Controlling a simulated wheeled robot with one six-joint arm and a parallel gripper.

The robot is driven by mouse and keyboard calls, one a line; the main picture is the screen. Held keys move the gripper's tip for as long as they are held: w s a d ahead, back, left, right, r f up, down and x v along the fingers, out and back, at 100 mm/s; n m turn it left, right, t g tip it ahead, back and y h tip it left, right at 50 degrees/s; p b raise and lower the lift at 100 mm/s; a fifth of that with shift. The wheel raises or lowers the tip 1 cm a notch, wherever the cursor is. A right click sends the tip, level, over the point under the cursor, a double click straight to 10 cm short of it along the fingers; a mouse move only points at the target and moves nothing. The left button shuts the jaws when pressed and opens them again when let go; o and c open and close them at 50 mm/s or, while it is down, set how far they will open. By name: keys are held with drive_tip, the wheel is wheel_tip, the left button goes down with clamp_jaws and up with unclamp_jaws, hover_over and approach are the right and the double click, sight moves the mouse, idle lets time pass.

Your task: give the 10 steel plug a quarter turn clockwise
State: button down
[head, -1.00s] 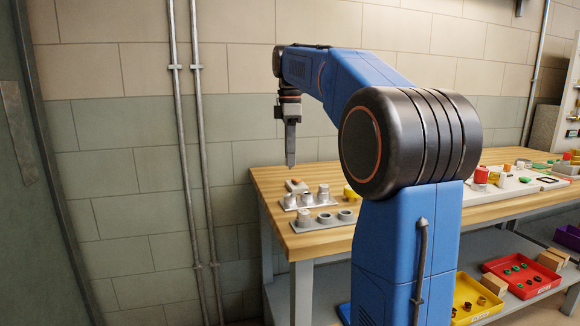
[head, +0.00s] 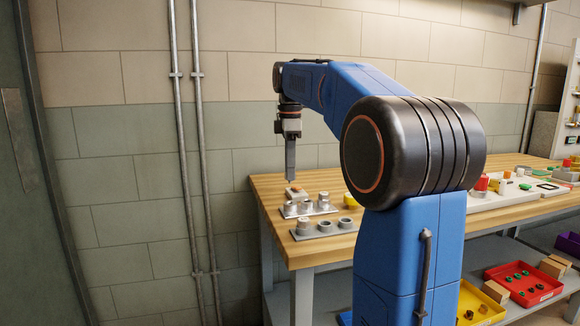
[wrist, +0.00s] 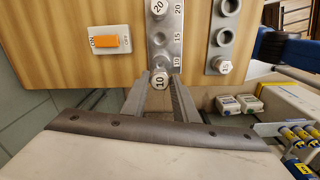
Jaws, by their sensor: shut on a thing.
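The steel plug marked 10 (wrist: 160,80) shows its numbered face between the two finger tips in the wrist view. My gripper (wrist: 161,76) is shut on it, with a finger on its left and right. In the head view my gripper (head: 290,178) points down, with its tip seen above the left end of the far plate (head: 330,210). That plate also shows in the wrist view (wrist: 178,38), with a plug marked 20 (wrist: 159,7) at its far end. I cannot tell whether the 10 plug is seated or clear of its socket.
An orange switch block (wrist: 105,40) lies left of the plate in the wrist view. A second plate (wrist: 238,40) on the right holds a plug marked 15 (wrist: 222,65) and open sockets. The bench edge is close. Trays (head: 522,283) stand on the lower shelf.

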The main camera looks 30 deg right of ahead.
drive_tip(key=shift+f, duration=1.4)
idle(0.4)
drive_tip(key=n, duration=0.9)
drive_tip(key=shift+f, duration=2.3)
idle(2.0)
idle(0.3)
drive_tip(key=shift+f+m, duration=0.1)
drive_tip(key=shift+m, duration=1.4)
